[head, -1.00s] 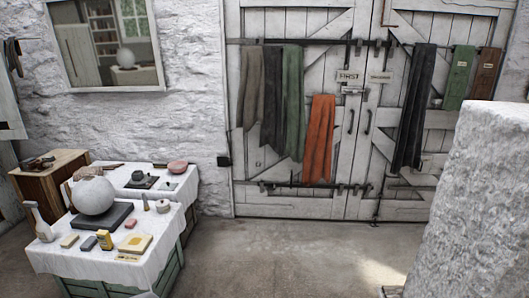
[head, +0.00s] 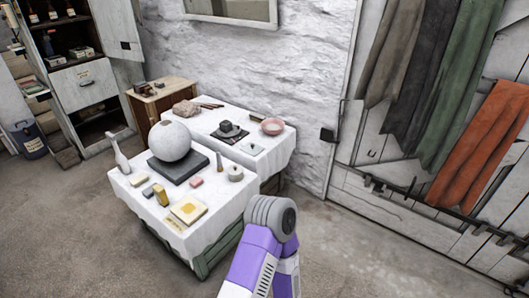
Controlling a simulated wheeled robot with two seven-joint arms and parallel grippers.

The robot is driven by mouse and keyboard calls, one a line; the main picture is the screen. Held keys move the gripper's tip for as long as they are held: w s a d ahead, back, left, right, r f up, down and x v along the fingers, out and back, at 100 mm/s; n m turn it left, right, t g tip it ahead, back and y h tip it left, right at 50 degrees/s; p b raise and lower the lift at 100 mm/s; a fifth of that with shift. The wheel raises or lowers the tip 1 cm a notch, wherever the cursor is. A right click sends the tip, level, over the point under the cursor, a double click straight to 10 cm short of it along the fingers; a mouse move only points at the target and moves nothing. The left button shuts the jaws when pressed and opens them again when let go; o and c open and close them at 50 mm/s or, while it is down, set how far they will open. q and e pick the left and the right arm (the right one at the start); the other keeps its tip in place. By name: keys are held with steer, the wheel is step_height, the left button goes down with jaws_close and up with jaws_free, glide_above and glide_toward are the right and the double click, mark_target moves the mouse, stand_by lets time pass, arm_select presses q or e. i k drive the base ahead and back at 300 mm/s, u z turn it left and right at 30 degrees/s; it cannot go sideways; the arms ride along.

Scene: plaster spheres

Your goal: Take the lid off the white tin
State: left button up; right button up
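A small round pale pot with a knob on top (head: 235,173), which looks like the white tin with its lid on, stands at the right side of the near cloth-covered table (head: 188,246). It is small in the head view, so the lid's seam cannot be made out. A purple and grey link of my own arm rises from the bottom edge, in front of the table's right corner. Neither gripper shows in the head view.
A large plaster sphere (head: 170,141) sits on a dark slab (head: 178,169) beside a pale bottle (head: 118,153), small blocks and a yellow-topped box (head: 188,210). A second table behind holds a pink bowl (head: 272,126). Open floor lies right and left.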

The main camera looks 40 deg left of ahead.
mark_target(235, 170)
steer(key=u, duration=0.25)
steer(key=i, duration=1.95)
steer(key=u, duration=1.55)
steer(key=i, duration=1.8)
steer(key=u, duration=0.9)
